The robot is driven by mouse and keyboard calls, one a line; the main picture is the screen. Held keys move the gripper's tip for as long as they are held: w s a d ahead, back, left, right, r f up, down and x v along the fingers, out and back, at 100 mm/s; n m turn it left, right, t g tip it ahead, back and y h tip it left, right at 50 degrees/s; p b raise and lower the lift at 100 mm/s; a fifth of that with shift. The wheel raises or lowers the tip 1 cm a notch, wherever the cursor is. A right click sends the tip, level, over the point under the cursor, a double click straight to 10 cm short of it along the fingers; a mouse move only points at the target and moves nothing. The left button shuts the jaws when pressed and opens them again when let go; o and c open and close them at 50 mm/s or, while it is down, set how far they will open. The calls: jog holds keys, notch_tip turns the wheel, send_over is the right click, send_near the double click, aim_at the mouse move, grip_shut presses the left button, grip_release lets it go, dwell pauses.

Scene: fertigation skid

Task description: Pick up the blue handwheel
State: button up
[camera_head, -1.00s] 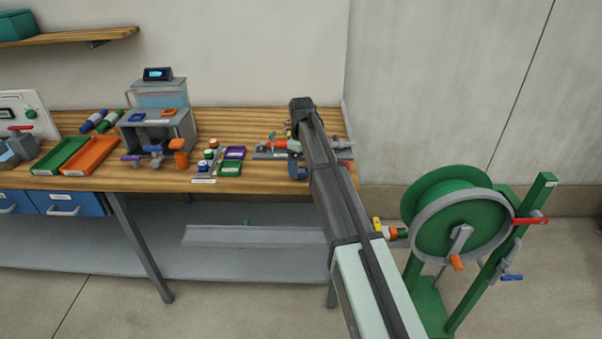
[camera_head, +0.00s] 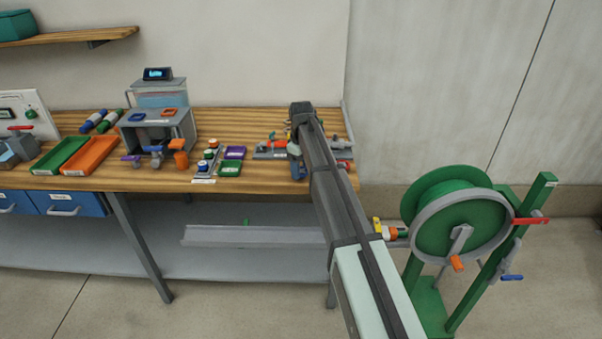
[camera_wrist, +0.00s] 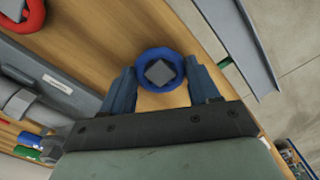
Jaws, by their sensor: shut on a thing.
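The blue handwheel (camera_wrist: 160,51) is a round ring with a dark grey square hub. In the wrist view it sits between the two blue-grey fingers of my gripper (camera_wrist: 161,71), which is shut on it. In the head view my arm hides most of the gripper. A blue patch (camera_head: 297,164) shows at its left side, over the right end of the bench; I cannot tell there where handwheel ends and finger begins. The wrist view shows bare wooden bench top below the handwheel.
A red handwheel (camera_wrist: 28,17) and a grey labelled fixture (camera_wrist: 62,84) lie left in the wrist view. The bench edge and floor are at right. A green hose reel (camera_head: 460,225) stands right.

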aim_at(301, 170)
jog(key=shift+r, duration=0.1)
notch_tip(301, 170, up, 8)
jog(key=r, duration=0.1)
jog(key=shift+m, duration=0.4)
jog(key=w+d+r, duration=0.1)
jog(key=w+d, duration=0.3)
jog(key=w, duration=0.1)
jog(key=w+d+r, duration=0.2)
jog(key=w+d, duration=0.2)
jog(key=w, duration=0.1)
jog(key=w+d+r, duration=0.2)
jog(key=w+d, duration=0.2)
jog(key=w, duration=0.1)
jog(key=shift+w+d, duration=0.15)
jog(key=shift+d, duration=0.15)
jog(key=shift+f, duration=0.2)
jog(key=shift+f, duration=0.1)
jog(key=shift+f, duration=2.1)
jog(key=shift+f, duration=1.05)
